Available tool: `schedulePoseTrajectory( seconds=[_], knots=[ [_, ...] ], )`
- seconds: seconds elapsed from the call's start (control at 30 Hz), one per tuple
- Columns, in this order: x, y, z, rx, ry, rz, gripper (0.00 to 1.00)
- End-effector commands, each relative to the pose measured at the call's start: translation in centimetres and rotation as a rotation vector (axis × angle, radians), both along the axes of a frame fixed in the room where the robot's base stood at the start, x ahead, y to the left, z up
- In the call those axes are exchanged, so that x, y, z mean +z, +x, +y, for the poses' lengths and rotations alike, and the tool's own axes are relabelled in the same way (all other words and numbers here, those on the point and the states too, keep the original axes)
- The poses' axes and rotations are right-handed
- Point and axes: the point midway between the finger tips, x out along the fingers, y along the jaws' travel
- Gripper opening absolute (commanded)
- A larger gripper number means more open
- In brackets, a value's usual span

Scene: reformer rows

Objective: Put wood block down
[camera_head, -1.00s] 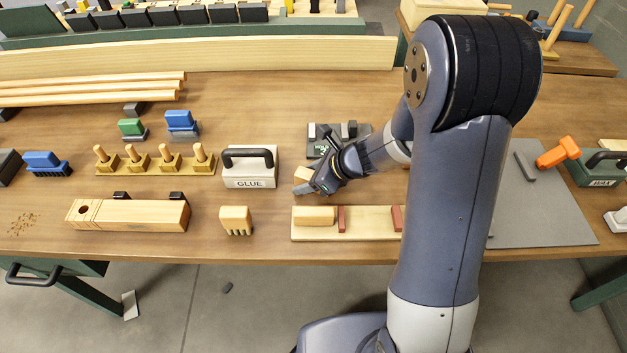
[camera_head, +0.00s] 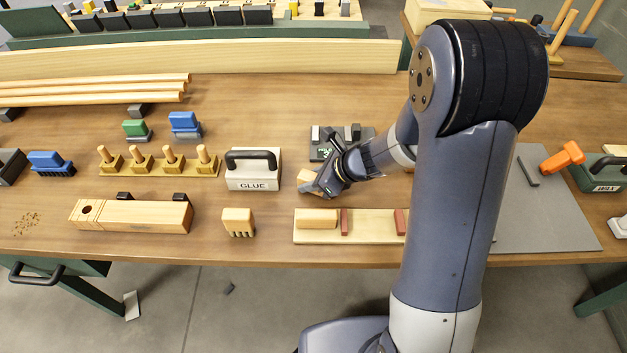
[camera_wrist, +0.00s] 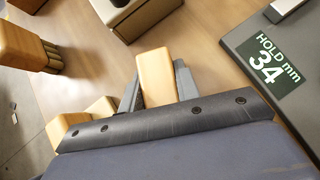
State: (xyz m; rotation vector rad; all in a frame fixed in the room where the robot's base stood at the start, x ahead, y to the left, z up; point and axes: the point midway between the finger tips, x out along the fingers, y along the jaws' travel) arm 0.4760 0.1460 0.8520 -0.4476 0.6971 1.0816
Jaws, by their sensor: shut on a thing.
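The wood block (camera_head: 308,175) is a small, light tan block. My gripper (camera_head: 312,184) is shut on it, just right of and below the GLUE box (camera_head: 253,180). In the wrist view the wood block (camera_wrist: 155,77) sits between the two grey fingers of my gripper (camera_wrist: 157,84), with its far end sticking out past them. Brown tabletop shows around the block. I cannot tell whether the block touches the table or hangs just above it.
A pale board (camera_head: 329,236) with a wood piece and red strips lies in front of my gripper. A dark "HOLD 34 mm" plate (camera_wrist: 268,60) lies close by on the right in the wrist view. Bare tabletop (camera_head: 275,207) lies between.

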Motion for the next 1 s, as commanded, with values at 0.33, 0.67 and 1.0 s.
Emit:
schedulePoseTrajectory(
  seconds=[0.33,0.67,1.0],
  knots=[
    [4.8,0.1,0.0,0.001,0.001,-0.008,0.03],
    [16.1,0.1,0.0,0.002,0.0,-0.012,0.03],
    [24.9,0.1,0.0,0.001,0.0,-0.005,0.03]
  ],
)
